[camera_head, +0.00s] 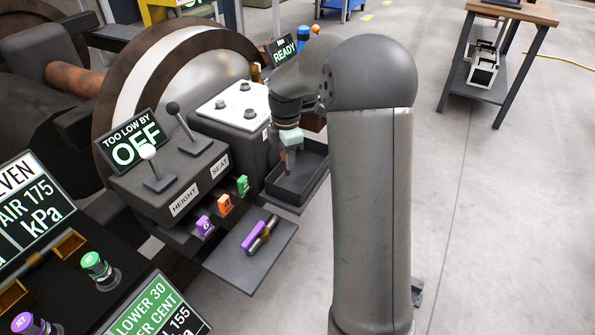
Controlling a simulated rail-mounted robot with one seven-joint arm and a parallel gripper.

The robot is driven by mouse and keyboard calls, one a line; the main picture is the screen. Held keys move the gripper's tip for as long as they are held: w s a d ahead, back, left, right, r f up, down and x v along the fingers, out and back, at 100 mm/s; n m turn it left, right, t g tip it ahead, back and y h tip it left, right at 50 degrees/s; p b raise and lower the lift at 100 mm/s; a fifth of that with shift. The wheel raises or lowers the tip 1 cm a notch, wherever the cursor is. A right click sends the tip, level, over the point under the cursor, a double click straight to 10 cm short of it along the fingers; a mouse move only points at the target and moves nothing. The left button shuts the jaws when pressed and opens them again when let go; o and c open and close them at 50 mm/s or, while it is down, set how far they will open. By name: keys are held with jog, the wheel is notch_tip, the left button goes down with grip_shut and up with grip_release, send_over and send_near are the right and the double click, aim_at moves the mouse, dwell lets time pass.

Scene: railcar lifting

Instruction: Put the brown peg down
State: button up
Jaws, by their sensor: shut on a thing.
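My gripper (290,147) points down and is shut on the brown peg (290,162). The peg hangs roughly upright over a dark open tray (312,176). I cannot tell whether the peg's lower end touches the tray floor. My own arm stands in front on the right and hides part of the area behind it.
Left of the tray is a dark control box (180,175) with two levers, marked HEIGHT and SEAT. Purple, orange and green tagged blocks sit below it. A lower shelf (240,272) holds a purple-ended tool (253,236). Signs read "TOO LOW BY OFF" (134,147) and "READY" (283,52).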

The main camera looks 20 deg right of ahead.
jog(key=shift+w+d+f+b, duration=0.55)
jog(key=shift+w+d+f, duration=0.45)
jog(key=shift+f, duration=0.75)
jog(key=shift+w+d+f+b, duration=0.5)
jog(key=shift+w+d+f, duration=0.5)
jog(key=shift+f, duration=0.75)
jog(key=shift+w+d+f+b, duration=0.7)
jog(key=shift+w+f, duration=0.5)
jog(key=shift+f, duration=0.55)
jog(key=shift+d, duration=0.1)
jog(key=shift+f, duration=0.2)
jog(key=o, duration=1)
jog(key=shift+r, duration=0.1)
